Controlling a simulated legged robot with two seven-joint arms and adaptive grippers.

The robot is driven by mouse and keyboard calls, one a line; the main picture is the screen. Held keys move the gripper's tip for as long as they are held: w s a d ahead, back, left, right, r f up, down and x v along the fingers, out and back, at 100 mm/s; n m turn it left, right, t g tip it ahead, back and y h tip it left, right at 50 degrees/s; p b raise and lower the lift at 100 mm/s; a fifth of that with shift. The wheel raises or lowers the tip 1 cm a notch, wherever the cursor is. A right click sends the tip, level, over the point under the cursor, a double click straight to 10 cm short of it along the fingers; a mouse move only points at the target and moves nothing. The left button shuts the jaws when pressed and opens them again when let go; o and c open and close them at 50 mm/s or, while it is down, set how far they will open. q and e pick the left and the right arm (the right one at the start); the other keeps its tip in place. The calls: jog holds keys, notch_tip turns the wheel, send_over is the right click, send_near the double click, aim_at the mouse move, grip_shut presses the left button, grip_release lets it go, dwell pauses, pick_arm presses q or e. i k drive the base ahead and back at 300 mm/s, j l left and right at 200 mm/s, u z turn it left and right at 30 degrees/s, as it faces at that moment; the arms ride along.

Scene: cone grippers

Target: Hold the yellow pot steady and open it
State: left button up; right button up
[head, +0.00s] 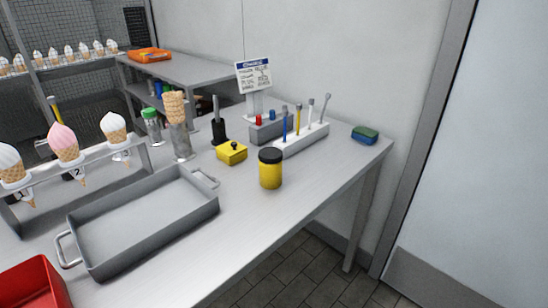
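The yellow pot (271,174) stands upright on the metal table, right of the grey tray. Its black lid (271,155) sits on top and looks closed. A low yellow box (231,155) with a small black knob on top lies just behind it to the left. Neither of my grippers shows in the head view, and nothing touches the pot.
A grey tray (85,262) with side handles fills the table's left front. An ice cream cone rack (150,156) stands behind it. A white holder with upright tools (305,139) and a green sponge (365,133) are beyond the pot. The table (240,232) is clear in front.

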aim_at(269, 176)
jog(key=i+l+u, duration=0.25)
jog(key=i+l, duration=0.55)
